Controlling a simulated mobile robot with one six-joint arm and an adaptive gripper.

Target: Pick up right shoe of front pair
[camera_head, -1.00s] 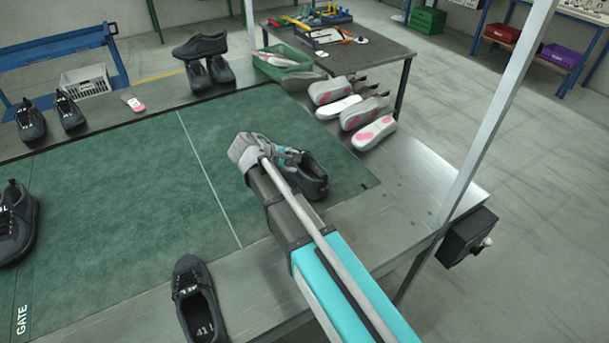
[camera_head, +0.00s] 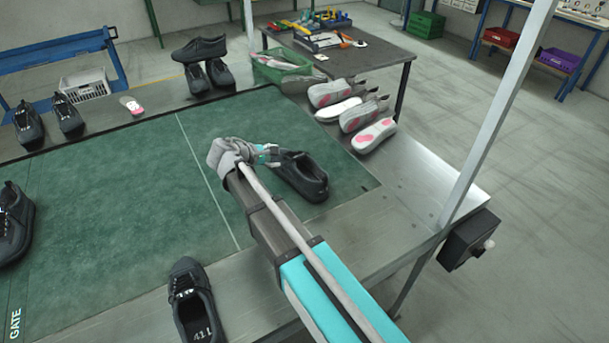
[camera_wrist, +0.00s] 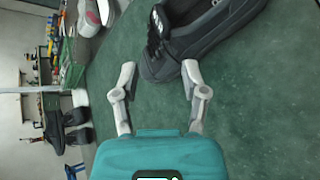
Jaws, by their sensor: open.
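A black lace-up shoe (camera_head: 302,178) lies on the right part of the green mat (camera_head: 130,195). My gripper (camera_wrist: 159,72) is open and empty there, with a finger either side of that end. In the head view my gripper (camera_head: 275,155) is at the shoe's left end, which it partly hides. Another black shoe (camera_head: 192,305) stands at the table's front edge, and one more (camera_head: 12,225) at the left edge. Which shoes make the front pair is unclear.
Several light shoes with pink patches (camera_head: 375,135) lie on the right strip of the table. A green crate (camera_head: 280,68) and several black shoes (camera_head: 200,50) stand along the back. A metal post (camera_head: 497,110) rises at the right. The mat's middle is clear.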

